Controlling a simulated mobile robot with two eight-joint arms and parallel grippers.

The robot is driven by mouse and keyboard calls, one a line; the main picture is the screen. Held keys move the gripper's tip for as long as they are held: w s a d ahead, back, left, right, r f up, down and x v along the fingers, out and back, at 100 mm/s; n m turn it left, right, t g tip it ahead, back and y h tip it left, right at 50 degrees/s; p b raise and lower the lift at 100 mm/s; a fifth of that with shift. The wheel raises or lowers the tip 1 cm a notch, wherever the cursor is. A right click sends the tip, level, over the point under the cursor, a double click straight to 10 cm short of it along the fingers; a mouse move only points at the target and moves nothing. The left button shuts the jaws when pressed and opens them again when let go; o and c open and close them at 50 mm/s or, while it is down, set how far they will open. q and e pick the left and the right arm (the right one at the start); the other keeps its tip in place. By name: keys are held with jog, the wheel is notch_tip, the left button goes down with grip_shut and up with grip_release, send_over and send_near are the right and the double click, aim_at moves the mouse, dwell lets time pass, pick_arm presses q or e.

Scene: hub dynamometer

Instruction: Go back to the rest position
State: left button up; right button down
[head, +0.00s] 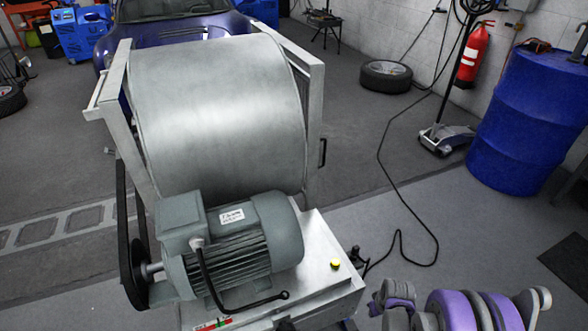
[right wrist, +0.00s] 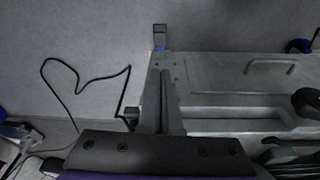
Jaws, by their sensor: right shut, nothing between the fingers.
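My right arm, purple and grey, enters the head view at the bottom right, beside the dynamometer; I cannot make out its fingertips there. In the right wrist view my right gripper (right wrist: 163,72) points away from the camera with its fingers together and nothing between them. The metal dynamometer base (right wrist: 225,72) lies beyond and to the right of the fingers, with a handle on it. I cannot tell whether they touch. In the head view the dynamometer has a big steel drum (head: 220,115) and a grey motor (head: 240,245). My left gripper does not show.
A yellow button (head: 335,263) sits on the base, near my right arm. A black cable (head: 405,205) snakes over the floor to the right. A blue barrel (head: 530,120), a fire extinguisher (head: 473,55) and a loose tyre (head: 386,76) stand farther off.

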jog(key=s+a+r+m+t, duration=0.1)
jog(key=s+a+r, duration=0.15)
jog(key=r, duration=0.55)
jog(key=s+a+r, duration=0.2)
jog(key=s+r, duration=0.2)
jog(key=r, duration=0.4)
jog(key=s+a+r+m+t, duration=0.1)
jog(key=s+a+r, duration=0.1)
jog(key=s+r, duration=0.35)
jog(key=s+a+r+m, duration=0.1)
jog(key=s+r, duration=0.1)
jog(key=s, duration=0.7)
pick_arm(q)
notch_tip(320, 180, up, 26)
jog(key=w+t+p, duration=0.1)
jog(key=p, duration=2.1)
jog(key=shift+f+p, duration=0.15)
jog(key=shift+p, duration=0.15)
pick_arm(e)
notch_tip(320, 180, up, 25)
jog(key=w+t, duration=0.1)
jog(key=shift+r, duration=0.15)
